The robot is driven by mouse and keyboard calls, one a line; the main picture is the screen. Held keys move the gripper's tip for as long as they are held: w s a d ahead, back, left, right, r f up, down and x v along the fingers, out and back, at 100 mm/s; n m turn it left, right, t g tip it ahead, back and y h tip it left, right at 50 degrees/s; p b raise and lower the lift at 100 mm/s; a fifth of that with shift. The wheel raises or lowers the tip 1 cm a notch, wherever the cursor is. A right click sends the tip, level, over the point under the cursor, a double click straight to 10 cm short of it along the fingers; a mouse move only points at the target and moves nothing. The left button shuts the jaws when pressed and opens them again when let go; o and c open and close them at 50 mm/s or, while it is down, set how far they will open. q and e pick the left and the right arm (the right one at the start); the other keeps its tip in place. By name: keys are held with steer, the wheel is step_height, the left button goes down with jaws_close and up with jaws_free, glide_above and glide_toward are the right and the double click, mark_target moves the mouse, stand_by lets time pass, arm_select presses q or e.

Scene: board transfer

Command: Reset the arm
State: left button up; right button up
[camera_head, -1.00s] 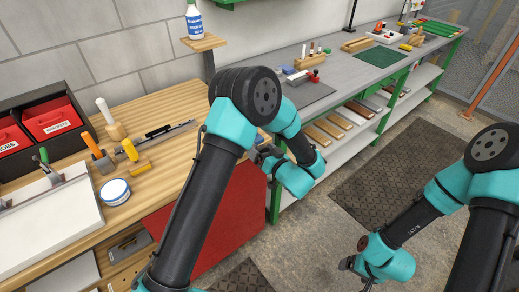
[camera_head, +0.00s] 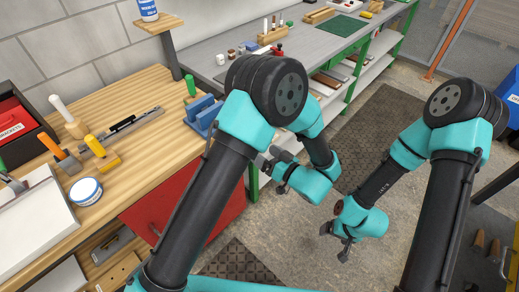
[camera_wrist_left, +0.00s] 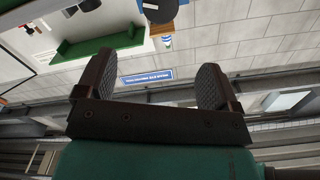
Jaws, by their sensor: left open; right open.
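My left gripper (camera_head: 268,163) is at the end of my left arm in the head view, small and partly hidden by the arm links. It hangs in front of the bench, over the floor side. In the left wrist view its two dark jaws (camera_wrist_left: 152,78) stand wide apart with nothing between them. My right gripper (camera_head: 336,243) is low over the floor in the head view, with its jaws apart and empty. Both arms are bent at the elbow, and neither gripper touches anything that I can see.
A grey bench (camera_head: 225,62) runs along the wall. Open floor (camera_head: 285,225) lies around the grippers.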

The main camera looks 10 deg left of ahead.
stand_by(0.5)
arm_select(q)
steer(key=w+a+f+m+h, duration=0.3)
steer(key=w+a+f+h, duration=0.1)
steer(key=a+f+h, duration=0.85)
steer(key=s+a+f+g+h, duration=0.2)
steer(key=s+f+g, duration=0.1)
steer(key=s, duration=0.3)
steer(key=s+a+f+m+g+h, duration=0.1)
steer(key=s+a+f+g+h, duration=0.1)
steer(key=s, duration=0.4)
steer(key=s+a+f+g+h, duration=0.2)
steer(key=s+f+g, duration=0.2)
steer(key=s+f, duration=0.1)
steer(key=shift+s+f+g, duration=0.3)
steer(key=shift+s+g, duration=0.1)
steer(key=shift+s, duration=0.5)
